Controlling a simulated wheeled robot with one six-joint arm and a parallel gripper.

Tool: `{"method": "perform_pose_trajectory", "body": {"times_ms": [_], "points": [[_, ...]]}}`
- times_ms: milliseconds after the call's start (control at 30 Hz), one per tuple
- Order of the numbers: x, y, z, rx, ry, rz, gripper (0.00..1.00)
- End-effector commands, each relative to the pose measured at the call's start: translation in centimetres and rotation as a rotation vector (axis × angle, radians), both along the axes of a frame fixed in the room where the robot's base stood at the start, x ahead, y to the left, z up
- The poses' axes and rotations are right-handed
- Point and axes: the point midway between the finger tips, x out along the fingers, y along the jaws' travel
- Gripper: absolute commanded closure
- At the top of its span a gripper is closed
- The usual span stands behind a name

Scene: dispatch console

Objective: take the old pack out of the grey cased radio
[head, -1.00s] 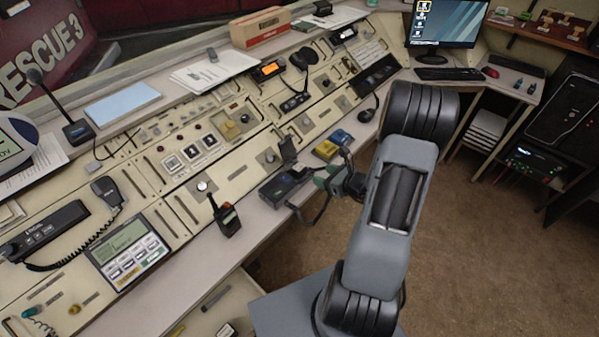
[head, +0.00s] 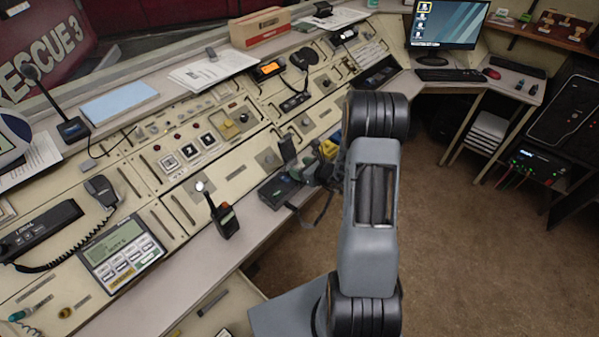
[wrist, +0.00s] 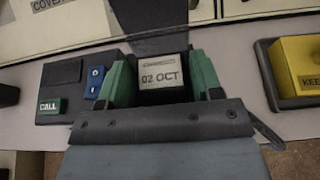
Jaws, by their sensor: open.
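The grey cased radio (head: 277,192) lies on the console's front ledge, its dark flap (head: 287,149) standing raised behind it. In the wrist view the radio's case (wrist: 62,82) shows a green CALL key and a blue switch panel. A pale pack label reading 02 OCT (wrist: 161,74) faces up in the case. My gripper (wrist: 159,80) is open, with one green finger on each side of this pack. Whether the fingers touch the pack I cannot tell. The gripper's crossbar hides the pack's near end. In the head view my gripper (head: 322,172) is at the radio's right end.
A yellow unit (wrist: 300,66) stands just right of the radio. A handheld radio (head: 226,219) stands to the left on the ledge. A dark strap (head: 319,212) hangs over the ledge's front edge. The carpet (head: 470,250) at right is clear.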

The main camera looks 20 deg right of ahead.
Motion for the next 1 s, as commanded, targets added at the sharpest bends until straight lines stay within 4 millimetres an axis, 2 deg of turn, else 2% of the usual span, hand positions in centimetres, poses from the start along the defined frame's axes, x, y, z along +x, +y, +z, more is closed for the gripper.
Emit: {"method": "perform_pose_trajectory", "body": {"times_ms": [267,700,1000], "points": [[0.19,0.06,-0.04,0.000,0.000,0.000,0.40],[0.18,0.05,0.01,-0.001,-0.001,-0.001,0.81],[0.18,0.05,0.29,-0.001,-0.001,-0.001,0.81]]}}
